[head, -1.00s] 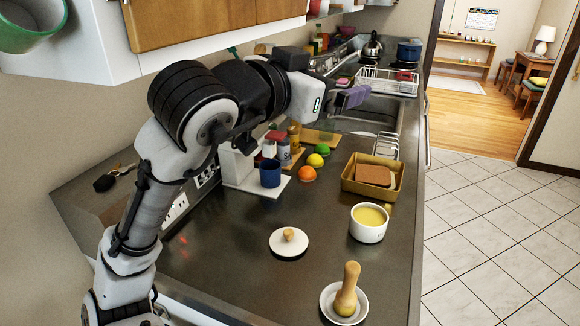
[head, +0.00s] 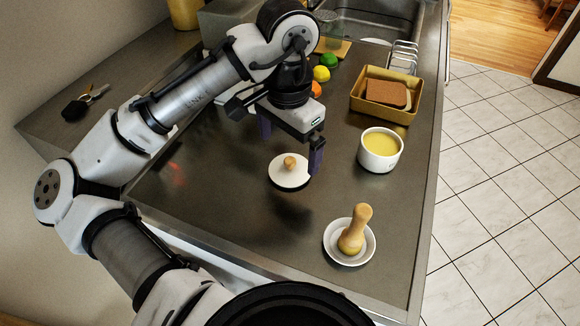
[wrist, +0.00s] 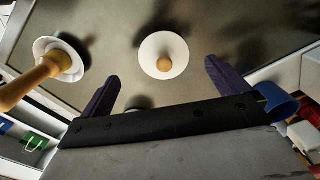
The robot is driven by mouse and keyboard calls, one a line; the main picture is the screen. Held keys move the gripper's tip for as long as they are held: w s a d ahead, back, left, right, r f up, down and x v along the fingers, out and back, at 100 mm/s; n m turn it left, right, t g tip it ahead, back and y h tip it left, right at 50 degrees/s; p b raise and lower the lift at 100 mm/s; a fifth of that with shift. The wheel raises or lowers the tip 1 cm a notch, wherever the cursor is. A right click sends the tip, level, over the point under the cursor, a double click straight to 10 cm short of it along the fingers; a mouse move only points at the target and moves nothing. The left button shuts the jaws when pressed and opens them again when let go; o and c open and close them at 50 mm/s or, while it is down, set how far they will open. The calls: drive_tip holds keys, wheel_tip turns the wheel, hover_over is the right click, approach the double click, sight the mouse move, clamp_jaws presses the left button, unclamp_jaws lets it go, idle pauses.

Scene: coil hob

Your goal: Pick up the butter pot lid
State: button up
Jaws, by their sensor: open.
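The butter pot lid (head: 289,176) is a round white disc with a wooden knob. It lies on the dark counter, and in the wrist view the lid (wrist: 151,47) shows ahead of the fingers and between their directions. My gripper (head: 290,152) is above and behind the lid in the head view, its two purple fingers spread wide and pointing down, with nothing between them. The gripper also shows in the wrist view (wrist: 160,80). The white butter pot (head: 380,152), filled with yellow butter, stands open to the right of the lid.
A wooden pestle (head: 355,228) stands in a white dish (head: 336,251) near the front. A tan bin (head: 380,112) holds a brown block. A lemon (head: 321,73) and a lime (head: 329,60) lie behind the gripper.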

sight(290, 160)
drive_tip(key=shift+w+d+f+p, duration=0.1)
drive_tip(key=shift+w+f+p, duration=0.05)
drive_tip(key=shift+f, duration=0.85)
drive_tip(key=shift+w+f+p, duration=0.2)
drive_tip(key=shift+f, duration=0.8)
drive_tip(key=shift+w+d+f+p, duration=0.1)
drive_tip(key=shift+w+f+p, duration=0.05)
drive_tip(key=shift+f, duration=0.85)
drive_tip(key=shift+c, duration=0.4)
drive_tip(key=c, duration=0.9)
drive_tip(key=shift+r, duration=0.1)
